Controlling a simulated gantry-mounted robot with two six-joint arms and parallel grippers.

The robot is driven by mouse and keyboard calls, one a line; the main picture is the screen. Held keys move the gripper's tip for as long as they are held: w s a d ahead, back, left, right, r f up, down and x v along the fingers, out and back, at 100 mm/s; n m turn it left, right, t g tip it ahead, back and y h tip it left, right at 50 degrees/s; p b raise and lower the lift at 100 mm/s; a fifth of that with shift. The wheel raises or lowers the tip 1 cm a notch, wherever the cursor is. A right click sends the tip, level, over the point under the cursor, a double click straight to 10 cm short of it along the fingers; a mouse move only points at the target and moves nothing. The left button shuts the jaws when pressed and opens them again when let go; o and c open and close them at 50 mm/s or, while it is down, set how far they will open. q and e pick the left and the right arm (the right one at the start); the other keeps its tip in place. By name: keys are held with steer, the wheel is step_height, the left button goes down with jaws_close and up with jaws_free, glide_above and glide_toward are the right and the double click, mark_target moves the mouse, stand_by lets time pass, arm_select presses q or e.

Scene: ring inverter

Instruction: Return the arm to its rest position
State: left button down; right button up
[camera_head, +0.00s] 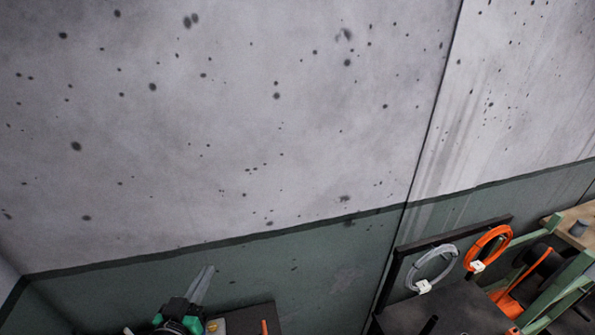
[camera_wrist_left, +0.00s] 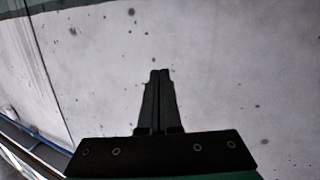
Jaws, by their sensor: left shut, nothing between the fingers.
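My left gripper (camera_head: 209,268) shows low in the head view, left of the middle, with its fingers pointing up in front of the green lower wall. In the left wrist view, its two dark fingers (camera_wrist_left: 160,72) are shut together with nothing between them. They point toward the pale spotted wall and stand clear of any object. My right gripper is in neither view.
A dark rack (camera_head: 455,308) at the lower right carries a grey cable coil (camera_head: 418,270) and an orange cable coil (camera_head: 470,254). A green frame (camera_head: 568,278) stands beside it. A dark panel (camera_head: 243,322) lies near my left gripper. The speckled wall (camera_head: 230,110) fills the background.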

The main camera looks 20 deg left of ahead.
arm_select(q)
steer(key=s+d+r+m+t+h+p, duration=0.1)
steer(key=d+r+t, duration=0.35)
steer(key=r, duration=1.05)
steer(key=d+r+m+t+h+p, duration=0.1)
steer(key=d+r+t+h, duration=0.3)
steer(key=r, duration=1.1)
steer(key=s+d+r+m+t, duration=0.2)
steer(key=s+d+r+t, duration=0.1)
steer(key=s+r, duration=0.7)
step_height(320, 180, up, 4)
steer(key=shift+s+d+r, duration=0.1)
steer(key=shift+s+d, duration=0.15)
steer(key=shift+s, duration=0.05)
